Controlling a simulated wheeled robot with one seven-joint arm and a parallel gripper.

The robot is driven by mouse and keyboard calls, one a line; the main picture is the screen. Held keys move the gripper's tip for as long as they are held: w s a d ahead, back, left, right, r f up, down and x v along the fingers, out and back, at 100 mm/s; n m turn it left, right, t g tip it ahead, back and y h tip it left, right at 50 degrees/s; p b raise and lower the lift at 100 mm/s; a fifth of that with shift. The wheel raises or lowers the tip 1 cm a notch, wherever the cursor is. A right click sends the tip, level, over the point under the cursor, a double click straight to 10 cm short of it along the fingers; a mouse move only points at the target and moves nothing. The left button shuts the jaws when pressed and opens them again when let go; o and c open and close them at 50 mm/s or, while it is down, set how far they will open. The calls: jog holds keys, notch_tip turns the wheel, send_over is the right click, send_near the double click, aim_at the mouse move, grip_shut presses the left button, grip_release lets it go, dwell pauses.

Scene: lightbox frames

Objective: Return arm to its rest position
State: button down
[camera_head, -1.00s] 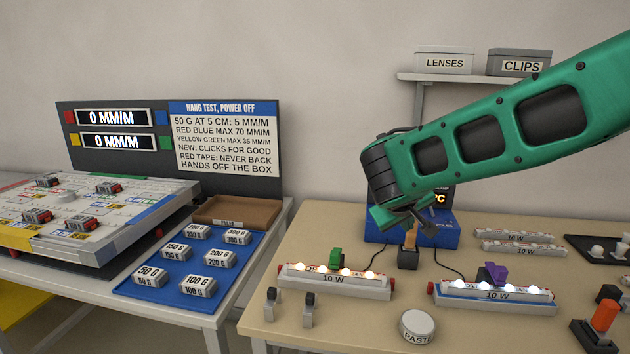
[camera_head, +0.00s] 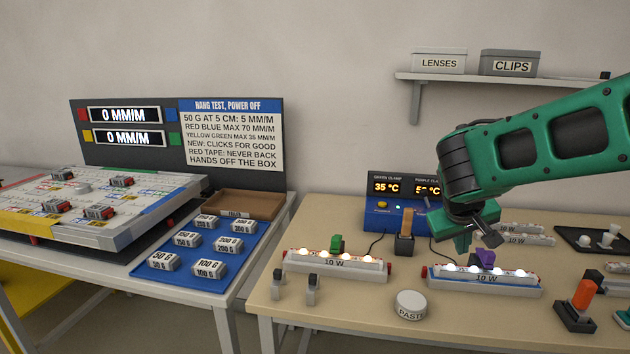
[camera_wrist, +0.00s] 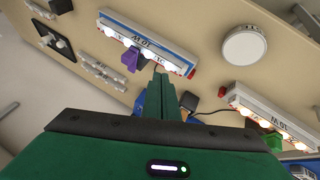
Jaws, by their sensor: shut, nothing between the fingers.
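My green arm (camera_head: 545,150) reaches in from the right edge in the head view. My gripper (camera_head: 492,238) hangs above the bench near the purple clamp (camera_head: 484,258). Its fingers are shut and empty. In the wrist view the closed green fingers (camera_wrist: 158,92) point over the bench, near the lit strip with the purple clamp (camera_wrist: 130,60). Whether the fingertips clear that strip in height is hard to tell.
Lit 10 W strips (camera_head: 335,266) and (camera_head: 487,281) stand on the tan bench (camera_head: 350,315). A paste tin (camera_head: 410,305), blue temperature box (camera_head: 385,218) and orange-handled tool (camera_head: 583,300) are near. A shelf (camera_head: 480,80) hangs behind. The left table holds a blue weight tray (camera_head: 190,278).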

jog(key=s+d+f+m+g+y, duration=0.1)
jog(key=s+d+m+g, duration=0.1)
jog(key=s+d, duration=0.45)
jog(key=s+d+f+m+g, duration=0.1)
jog(key=s+d+m, duration=0.15)
jog(key=s, duration=0.65)
jog(key=s+a+f+m+g+y, duration=0.1)
jog(key=s+f+m+g+y, duration=0.1)
jog(key=s, duration=1.4)
jog(key=shift+s+f+y, duration=0.15)
jog(key=shift+f+y, duration=0.35)
jog(key=shift+y, duration=0.3)
jog(key=shift+a+m, duration=0.1)
jog(key=shift+m, duration=0.15)
